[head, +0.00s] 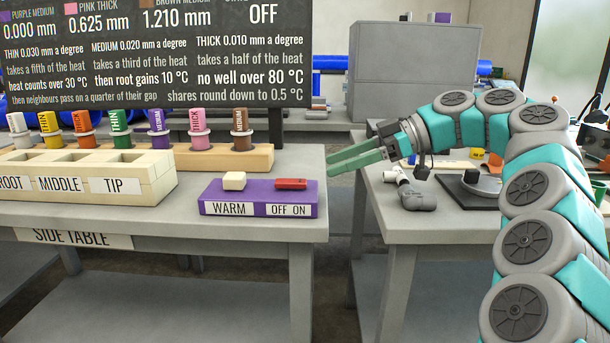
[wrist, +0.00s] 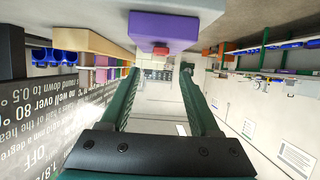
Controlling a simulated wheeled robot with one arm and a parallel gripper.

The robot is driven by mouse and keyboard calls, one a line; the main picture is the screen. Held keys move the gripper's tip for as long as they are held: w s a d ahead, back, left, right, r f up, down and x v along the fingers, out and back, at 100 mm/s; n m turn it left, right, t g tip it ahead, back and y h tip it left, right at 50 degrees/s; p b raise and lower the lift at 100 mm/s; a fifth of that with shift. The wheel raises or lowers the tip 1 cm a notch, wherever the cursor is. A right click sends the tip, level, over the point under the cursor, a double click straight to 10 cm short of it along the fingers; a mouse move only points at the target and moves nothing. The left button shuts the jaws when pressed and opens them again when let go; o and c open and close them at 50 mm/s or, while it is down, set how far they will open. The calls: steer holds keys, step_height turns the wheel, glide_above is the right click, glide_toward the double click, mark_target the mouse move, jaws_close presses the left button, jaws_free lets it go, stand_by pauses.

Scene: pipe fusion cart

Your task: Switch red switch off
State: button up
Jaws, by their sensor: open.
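The red switch (head: 291,184) sits on the right half of the purple box (head: 258,194), above a label reading OFF ON. I cannot tell which side it is set to. A cream button (head: 234,181) is on the box's left half, above the label WARM. My gripper (head: 329,165) is open and empty, to the right of the box and a little higher, with its green fingers pointing left. In the wrist view, the purple box (wrist: 165,28) and red switch (wrist: 160,51) show ahead, beyond the fingers (wrist: 161,69) and apart from them.
A cream block (head: 150,180) labelled ROOT, MIDDLE and TIP stands left of the box. Behind it, a wooden rack (head: 238,157) holds several coloured spools. A dark board (head: 150,95) with text is behind. The right table holds a grey pipe fitting (head: 415,196).

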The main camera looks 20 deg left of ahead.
mark_target(292, 181)
steer(key=shift+b+x, duration=0.45)
steer(key=shift+x, duration=3.25)
steer(key=shift+f, duration=0.1)
jaws_close()
